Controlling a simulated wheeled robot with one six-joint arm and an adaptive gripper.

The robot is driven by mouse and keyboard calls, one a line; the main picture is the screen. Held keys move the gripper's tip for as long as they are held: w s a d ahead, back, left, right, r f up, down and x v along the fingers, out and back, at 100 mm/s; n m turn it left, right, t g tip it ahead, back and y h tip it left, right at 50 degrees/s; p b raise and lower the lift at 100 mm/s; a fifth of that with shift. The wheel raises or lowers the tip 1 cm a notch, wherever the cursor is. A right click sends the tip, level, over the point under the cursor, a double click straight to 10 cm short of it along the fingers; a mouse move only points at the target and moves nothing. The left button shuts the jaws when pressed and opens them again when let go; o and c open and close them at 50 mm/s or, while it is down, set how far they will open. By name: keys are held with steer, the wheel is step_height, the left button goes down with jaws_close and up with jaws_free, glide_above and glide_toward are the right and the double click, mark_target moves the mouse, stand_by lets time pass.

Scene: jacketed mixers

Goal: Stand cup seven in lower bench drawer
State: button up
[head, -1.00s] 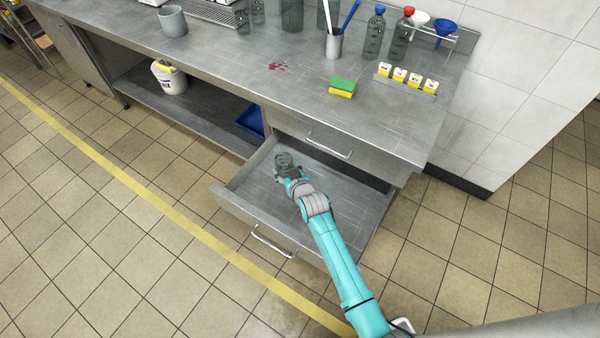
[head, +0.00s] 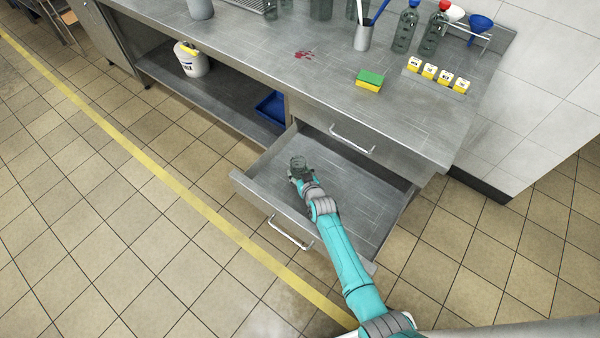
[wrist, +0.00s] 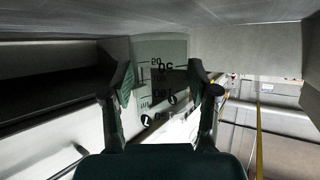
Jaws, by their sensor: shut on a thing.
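A clear, greyish cup (head: 298,163) is held in my gripper (head: 297,175) over the left part of the open lower drawer (head: 355,205). In the wrist view the cup (wrist: 160,80) is see-through, with dark printed marks upside down, and stands between both fingers of my gripper (wrist: 161,95). Whether the cup's base touches the drawer floor is unclear.
The upper drawer (head: 365,140) is shut above. On the bench (head: 250,45) are a sponge (head: 369,80), yellow-white blocks (head: 437,75), bottles (head: 405,30) and a pen pot (head: 363,37). A white bucket (head: 191,60) and blue tray (head: 271,108) are on the shelf at left.

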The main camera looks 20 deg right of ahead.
steer(key=shift+f, duration=0.7)
steer(key=o, duration=1.4)
steer(key=shift+s+f, duration=0.1)
steer(key=shift+r, duration=0.3)
steer(key=shift+r+v, duration=0.2)
steer(key=shift+v, duration=1.75)
steer(key=shift+r+v, duration=0.15)
steer(key=shift+v, duration=1.75)
steer(key=shift+d, duration=0.1)
